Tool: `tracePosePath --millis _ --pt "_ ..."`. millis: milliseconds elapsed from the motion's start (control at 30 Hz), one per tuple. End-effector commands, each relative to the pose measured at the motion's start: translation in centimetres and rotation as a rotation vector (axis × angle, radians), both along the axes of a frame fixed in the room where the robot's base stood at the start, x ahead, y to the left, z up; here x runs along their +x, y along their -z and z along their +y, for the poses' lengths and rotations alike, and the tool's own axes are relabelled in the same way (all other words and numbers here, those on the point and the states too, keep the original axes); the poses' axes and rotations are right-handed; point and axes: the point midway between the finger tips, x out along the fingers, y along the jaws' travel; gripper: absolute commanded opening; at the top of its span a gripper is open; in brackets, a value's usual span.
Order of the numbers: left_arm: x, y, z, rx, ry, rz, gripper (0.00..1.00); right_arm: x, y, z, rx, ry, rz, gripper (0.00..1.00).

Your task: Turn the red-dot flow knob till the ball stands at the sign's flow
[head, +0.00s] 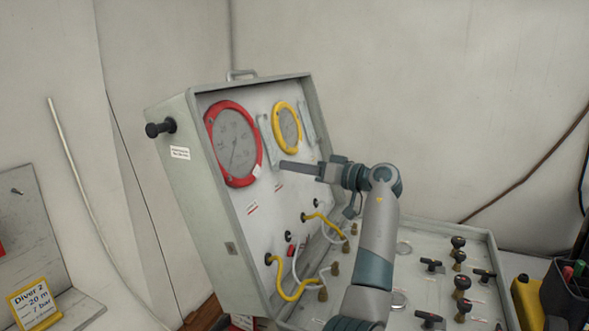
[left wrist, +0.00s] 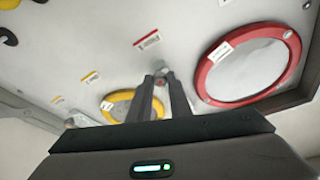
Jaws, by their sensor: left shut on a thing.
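My left gripper (head: 284,164) reaches to the upright panel in the lid of the open case, between the red-rimmed gauge (head: 233,143) and the yellow-rimmed gauge (head: 288,127). In the left wrist view its two fingers (left wrist: 163,82) are close together around a small knob with a bit of red (left wrist: 168,77) at the panel face. The fingers cover most of this knob. A flow tube (head: 267,138) stands between the gauges; its ball is too small to make out. The yellow sign (head: 36,303) at the lower left reads "Diver 2", "20 m" and "/ bar"; its small print is unreadable. My right gripper is out of view.
Yellow hoses (head: 292,293) and pale hoses loop below the panel. Several dark valve knobs (head: 461,283) stand on the case's lower half. A dark bin (head: 566,295) is at the right edge. A black knob (head: 160,128) sticks out of the case's left side.

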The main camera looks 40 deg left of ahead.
Motion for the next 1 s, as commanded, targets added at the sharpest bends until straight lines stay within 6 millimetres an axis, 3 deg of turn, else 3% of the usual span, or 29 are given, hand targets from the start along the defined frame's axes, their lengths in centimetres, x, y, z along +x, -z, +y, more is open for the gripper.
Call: tracePosePath --millis 467,500,567,1000 --pt "0.05 -0.22 -0.04 -0.004 0.01 0.02 0.0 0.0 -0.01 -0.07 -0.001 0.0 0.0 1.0" --pt "0.05 -0.22 -0.03 -0.004 0.01 0.02 0.25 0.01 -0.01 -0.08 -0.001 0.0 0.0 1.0" --pt "0.05 -0.21 -0.04 -0.004 0.01 0.02 0.36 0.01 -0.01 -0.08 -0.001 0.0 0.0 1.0" --pt "0.1 0.0 -0.45 -0.007 0.009 0.021 0.36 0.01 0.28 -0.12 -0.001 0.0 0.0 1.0"
